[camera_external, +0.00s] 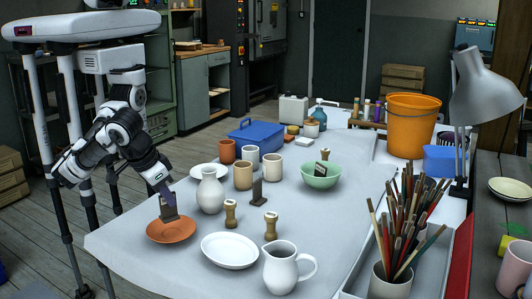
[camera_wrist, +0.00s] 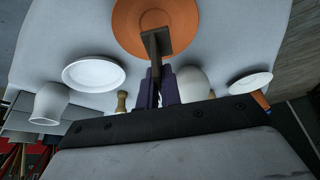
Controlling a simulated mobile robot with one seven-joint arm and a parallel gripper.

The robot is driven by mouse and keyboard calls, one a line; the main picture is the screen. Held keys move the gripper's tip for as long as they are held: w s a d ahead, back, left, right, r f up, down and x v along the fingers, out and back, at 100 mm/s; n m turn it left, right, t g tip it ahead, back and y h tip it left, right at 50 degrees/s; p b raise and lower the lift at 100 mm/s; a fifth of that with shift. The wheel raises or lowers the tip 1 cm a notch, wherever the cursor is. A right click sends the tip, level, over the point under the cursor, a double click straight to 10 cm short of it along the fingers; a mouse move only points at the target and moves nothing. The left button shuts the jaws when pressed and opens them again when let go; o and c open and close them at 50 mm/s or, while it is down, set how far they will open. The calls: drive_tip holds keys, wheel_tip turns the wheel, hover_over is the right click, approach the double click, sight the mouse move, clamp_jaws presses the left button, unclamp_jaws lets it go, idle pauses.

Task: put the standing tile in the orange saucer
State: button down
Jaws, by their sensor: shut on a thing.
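My gripper (camera_external: 168,194) is shut on a dark brown tile (camera_external: 169,212) with a flat foot. The tile is upright over the orange saucer (camera_external: 171,236), its foot toward the saucer. I cannot tell whether it touches the dish. In the wrist view, the purple fingers (camera_wrist: 157,90) grip the upper end of the tile (camera_wrist: 157,42), and its foot lies against the orange saucer (camera_wrist: 128,14). A similar dark tile (camera_external: 258,190) stands on the table to the right.
A white vase (camera_external: 210,190) stands close right of my gripper, with a white plate (camera_external: 230,250) and two wooden-handled stamps (camera_external: 231,213) nearby. A green bowl (camera_external: 321,178) holds another dark piece. A white pitcher (camera_external: 281,268) is at the front. The table's left edge is close to the saucer.

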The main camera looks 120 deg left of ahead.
sight(173, 215)
drive_tip(key=shift+f, duration=1.7)
drive_tip(key=shift+f, duration=0.3)
drive_tip(key=c, duration=1.6)
unclamp_jaws()
drive_tip(key=shift+d+r, duration=0.1)
drive_tip(key=shift+r, duration=0.4)
drive_tip(key=v, duration=1.1)
drive_tip(key=shift+d+r+b, duration=0.15)
drive_tip(key=shift+r+b, duration=0.15)
drive_tip(key=shift+b, duration=0.05)
